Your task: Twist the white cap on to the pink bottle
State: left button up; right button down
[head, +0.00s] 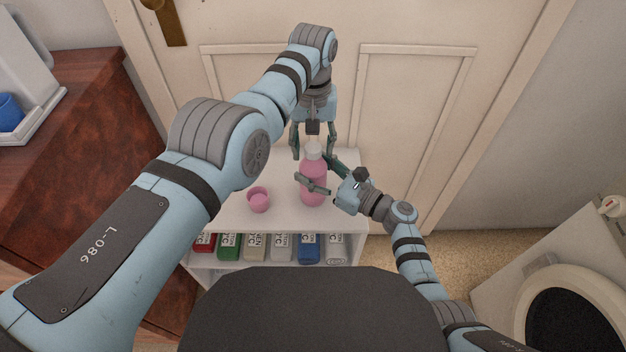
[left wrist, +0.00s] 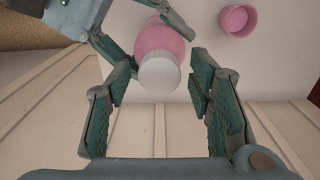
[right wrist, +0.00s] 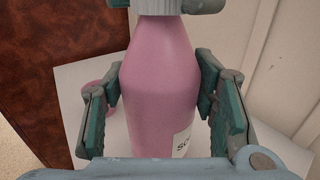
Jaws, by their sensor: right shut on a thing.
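The pink bottle (head: 313,184) stands upright on the white dresser top. The white cap (head: 313,150) sits on its mouth; in the left wrist view the cap (left wrist: 159,77) shows from above, and I cannot tell how tight it is. My right gripper (head: 321,184) is shut around the bottle's body; in the right wrist view its pads flank the pink bottle (right wrist: 162,95). My left gripper (head: 313,152) points down above the bottle, its fingers spread on either side of the cap; in the left wrist view gaps show between the open fingers (left wrist: 165,90) and the cap.
A small pink cup (head: 258,200) stands on the dresser top (head: 230,213) left of the bottle. Several labelled items, such as a blue one (head: 309,247), fill the shelf below.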

pick_arm(q)
notch_tip(320, 180, up, 8)
jog(key=shift+f, duration=0.2)
dwell(0.4)
pick_arm(e)
jog(key=c, duration=0.6)
grip_release()
jog(key=v, duration=1.2)
